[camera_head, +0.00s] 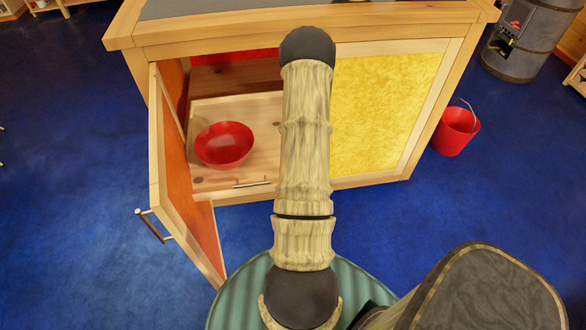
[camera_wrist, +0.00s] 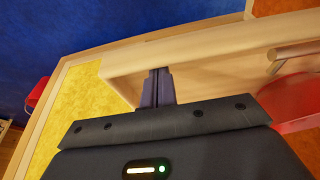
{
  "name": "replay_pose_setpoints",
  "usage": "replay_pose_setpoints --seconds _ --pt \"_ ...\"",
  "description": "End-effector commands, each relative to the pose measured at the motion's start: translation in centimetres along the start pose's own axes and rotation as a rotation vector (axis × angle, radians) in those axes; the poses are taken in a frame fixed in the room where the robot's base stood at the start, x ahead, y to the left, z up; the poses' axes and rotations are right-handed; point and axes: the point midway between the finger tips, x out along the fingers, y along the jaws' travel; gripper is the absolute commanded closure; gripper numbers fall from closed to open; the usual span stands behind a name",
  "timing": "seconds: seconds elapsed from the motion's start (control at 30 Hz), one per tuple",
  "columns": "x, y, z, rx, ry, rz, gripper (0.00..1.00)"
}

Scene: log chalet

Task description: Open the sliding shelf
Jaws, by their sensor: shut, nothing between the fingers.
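The sliding shelf (camera_head: 240,113) is a pale wooden tray inside the cabinet, behind the cabinet's open left door (camera_head: 172,150). A metal bar handle (camera_head: 252,183) is at its front; it also shows at the right of the wrist view (camera_wrist: 292,50). A red bowl (camera_head: 224,145) sits on the shelf, partly visible in the wrist view (camera_wrist: 292,98). My gripper (camera_wrist: 155,85) is shut and empty, its fingertips at a pale wooden board (camera_wrist: 190,48), left of the handle. I cannot tell whether they touch. My arm hides the gripper in the head view.
A fixed yellow panel (camera_head: 385,115) forms the cabinet's right front. The open door, with its own bar handle (camera_head: 153,225), juts toward me on the left. A red bucket (camera_head: 456,131) and a grey stove (camera_head: 522,40) stand to the right. Blue floor (camera_head: 75,170) is clear at left.

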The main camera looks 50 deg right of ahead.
Motion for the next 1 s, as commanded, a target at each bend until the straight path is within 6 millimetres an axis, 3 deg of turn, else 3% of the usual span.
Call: replay_pose_setpoints --seconds 0.57,1.0 --pt "-0.4 0.2 0.2 0.003 0.0 0.001 1.0" --pt "-5.8 -0.2 -0.3 0.002 0.0 0.001 1.0"
